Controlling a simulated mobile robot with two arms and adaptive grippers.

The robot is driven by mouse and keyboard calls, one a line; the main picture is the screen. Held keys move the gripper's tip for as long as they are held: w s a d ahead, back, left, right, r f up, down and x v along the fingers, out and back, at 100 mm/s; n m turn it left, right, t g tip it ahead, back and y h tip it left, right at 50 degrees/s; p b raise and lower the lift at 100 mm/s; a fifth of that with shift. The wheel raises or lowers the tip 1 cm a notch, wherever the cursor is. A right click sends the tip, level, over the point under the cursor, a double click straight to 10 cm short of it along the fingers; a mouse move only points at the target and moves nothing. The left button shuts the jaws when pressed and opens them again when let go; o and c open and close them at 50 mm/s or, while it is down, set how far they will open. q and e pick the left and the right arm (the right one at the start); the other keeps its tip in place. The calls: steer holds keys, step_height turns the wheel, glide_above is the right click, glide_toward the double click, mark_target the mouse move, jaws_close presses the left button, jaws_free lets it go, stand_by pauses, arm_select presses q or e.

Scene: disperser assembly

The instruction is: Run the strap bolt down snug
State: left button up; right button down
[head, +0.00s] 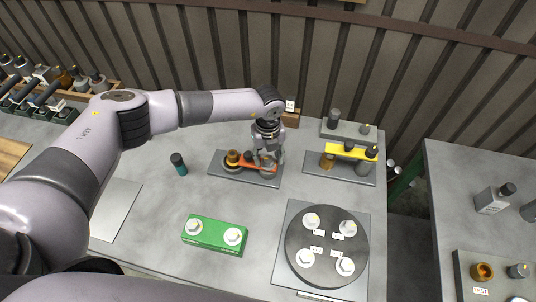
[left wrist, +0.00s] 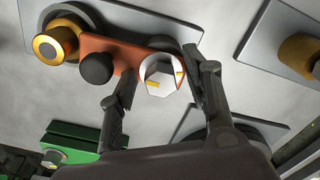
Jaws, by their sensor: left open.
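The strap bolt (left wrist: 160,76) has a white hex head with a yellow mark and sits at one end of the orange strap (left wrist: 122,52) in the left wrist view. The orange strap (head: 246,164) lies on a grey plate (head: 223,170) in the head view, where the bolt is largely hidden by my gripper. My left gripper (head: 267,160) is over that end of the strap. Its open fingers stand on either side of the bolt head (left wrist: 162,66), with gaps showing. A black knob (left wrist: 97,68) and a brass cylinder (left wrist: 55,42) stand beside the bolt. My right gripper is not in view.
A green block (head: 214,247) with white bolts and a dark round plate (head: 327,227) with several white bolts stand nearer. A yellow strap assembly (head: 346,151) is at right. A teal-bodied bottle (head: 180,168) stands left. Bare table lies between them.

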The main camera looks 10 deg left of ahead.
arm_select(q)
jaws_close()
stand_by(0.5)
steer(key=shift+w+f+m+b, duration=0.1)
steer(key=shift+f+m+b, duration=0.05)
steer(key=shift+m+b, duration=1)
steer(key=m+b, duration=0.4)
steer(key=b, duration=0.1)
steer(key=m+b, duration=1)
steer(key=shift+d+b, duration=0.35)
steer(key=shift+r+m+b, duration=0.2)
steer(key=shift+m+b, duration=1.2)
steer(key=shift+m, duration=0.35)
jaws_free()
steer(key=shift+s, duration=0.2)
